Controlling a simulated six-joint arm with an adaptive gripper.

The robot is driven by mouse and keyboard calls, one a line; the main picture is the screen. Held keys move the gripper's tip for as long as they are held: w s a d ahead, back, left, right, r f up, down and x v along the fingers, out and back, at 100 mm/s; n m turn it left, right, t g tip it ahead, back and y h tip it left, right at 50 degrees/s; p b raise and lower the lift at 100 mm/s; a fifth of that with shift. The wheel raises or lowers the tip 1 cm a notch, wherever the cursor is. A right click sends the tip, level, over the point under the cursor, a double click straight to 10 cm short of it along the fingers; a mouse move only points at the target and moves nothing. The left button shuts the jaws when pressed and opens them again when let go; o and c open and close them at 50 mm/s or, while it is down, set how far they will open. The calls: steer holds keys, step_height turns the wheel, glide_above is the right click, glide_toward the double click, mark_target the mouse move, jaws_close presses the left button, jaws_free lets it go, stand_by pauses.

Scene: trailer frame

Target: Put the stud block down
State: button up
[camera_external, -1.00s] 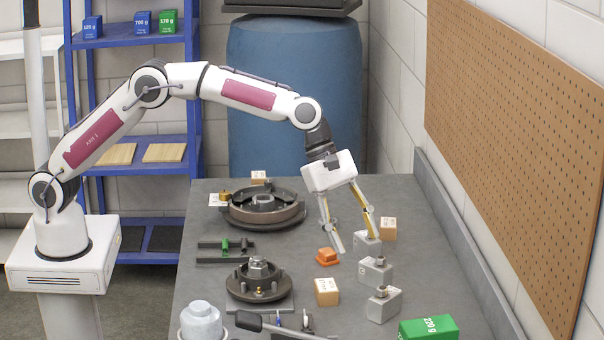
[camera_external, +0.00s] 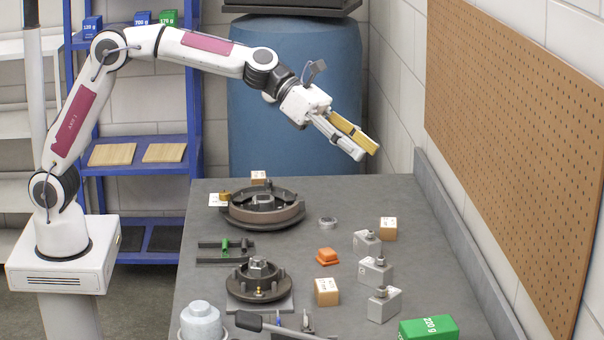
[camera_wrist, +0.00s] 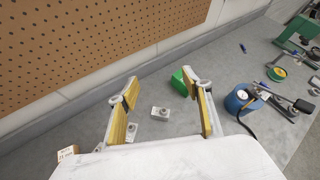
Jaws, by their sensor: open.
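Several grey stud blocks stand in a row on the right part of the bench: a rear one (camera_external: 367,245), a middle one (camera_external: 375,272) and a front one (camera_external: 383,306). Each stands upright with a small stud on top. My gripper (camera_external: 365,151) is raised well above the bench, behind and above the rear block, touching none of them. In the wrist view my gripper (camera_wrist: 167,88) has its yellow-padded fingers spread with nothing held between them. Blocks (camera_wrist: 161,114) show on the bench below, one partly behind the left finger.
A wooden cube (camera_external: 388,229), an orange block (camera_external: 327,256), another wooden cube (camera_external: 326,292) and a green box (camera_external: 428,328) stand near the blocks. A small grey ring (camera_external: 327,222) lies left of them. A pegboard wall (camera_external: 520,130) rises beyond the bench's right edge.

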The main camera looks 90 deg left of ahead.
steer(key=s+a+r+n+t+y, duration=0.3)
steer(key=s+a+r+n+t, duration=0.2)
steer(key=a+r+n, duration=0.65)
steer(key=s+a+n+y, duration=0.6)
steer(key=s+a+n, duration=0.5)
steer(key=n, duration=0.1)
steer(key=s+a+f+n+g+y, duration=0.1)
steer(key=s+a+f+n+g, duration=0.2)
steer(key=s+f+n, duration=0.35)
steer(key=s+a+f+n+g, duration=0.2)
steer(key=s+f+n, duration=0.2)
steer(key=s, duration=0.5)
steer(key=s+d+f+n+g+h, duration=0.1)
steer(key=s+d+f+n+g, duration=0.1)
steer(key=s+f, duration=0.3)
steer(key=s+d+f+n+g+h, duration=0.2)
steer(key=s+f, duration=0.4)
steer(key=s, duration=0.6)
steer(key=d+n, duration=0.1)
steer(key=n, duration=0.1)
steer(key=shift+s+d+f+n, duration=0.2)
steer(key=shift+s+f+n, duration=0.1)
stand_by(1.9)
